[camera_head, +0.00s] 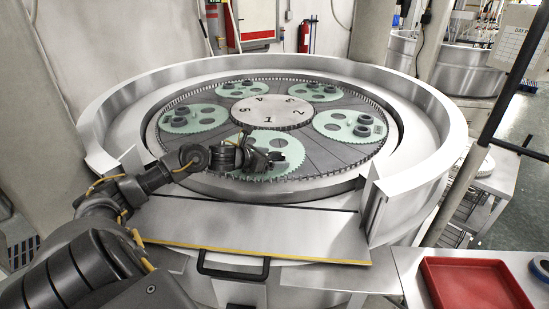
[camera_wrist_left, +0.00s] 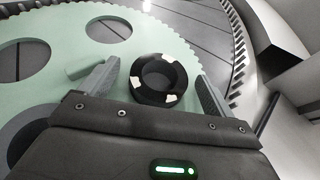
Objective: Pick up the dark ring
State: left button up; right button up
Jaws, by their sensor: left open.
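The dark ring (camera_wrist_left: 156,97) lies on a pale green toothed carrier disc (camera_wrist_left: 62,32) in the left wrist view. It is round and black, with several small pale patches on its top. My left gripper (camera_wrist_left: 157,80) is open, with one finger on each side of the ring and gaps showing between them. In the head view my left gripper (camera_head: 272,157) is low over the front green carrier (camera_head: 292,147), and it largely hides the ring there. My right gripper is out of view.
Other green carriers (camera_head: 178,127) with dark rings lie around the numbered centre plate (camera_head: 270,112). A raised metal rim (camera_head: 425,195) surrounds the machine, open at the front. A red tray (camera_head: 470,285) stands on a bench at the lower right.

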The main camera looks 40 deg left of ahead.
pick_arm(q)
jog(key=c, duration=1.2)
notch_tip(320, 180, up, 18)
jog(key=p, duration=0.7)
jog(key=shift+p, duration=0.35)
